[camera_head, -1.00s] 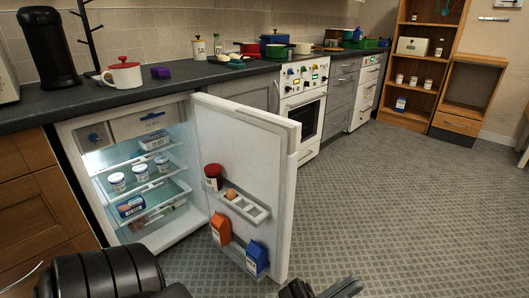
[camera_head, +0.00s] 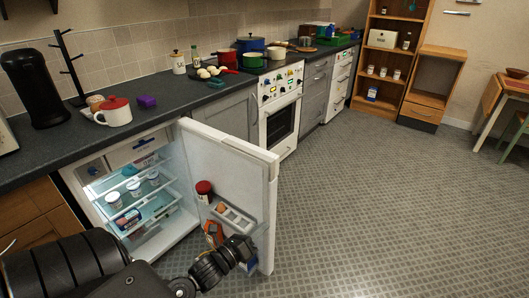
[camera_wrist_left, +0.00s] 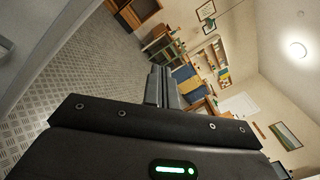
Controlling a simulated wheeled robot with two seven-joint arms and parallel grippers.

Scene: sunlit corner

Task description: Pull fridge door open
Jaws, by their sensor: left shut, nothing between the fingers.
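The white fridge door (camera_head: 255,160) stands wide open in the head view, hinged beside the lit fridge interior (camera_head: 130,190). Its inner side faces me and carries a red-lidded jar (camera_head: 204,191), a rack with an egg, and cartons lower down. My left gripper (camera_head: 246,246) is in front of the lower inner side of the door, near its free edge, and partly hides the cartons. Whether it touches the door I cannot tell. Its fingers also show in the left wrist view (camera_wrist_left: 161,86), shut together with nothing between them. My right gripper is not in view.
A white stove (camera_head: 280,105) and grey cabinets stand beyond the door. The patterned floor (camera_head: 380,200) right of the door is clear. A table (camera_head: 505,95) stands at far right.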

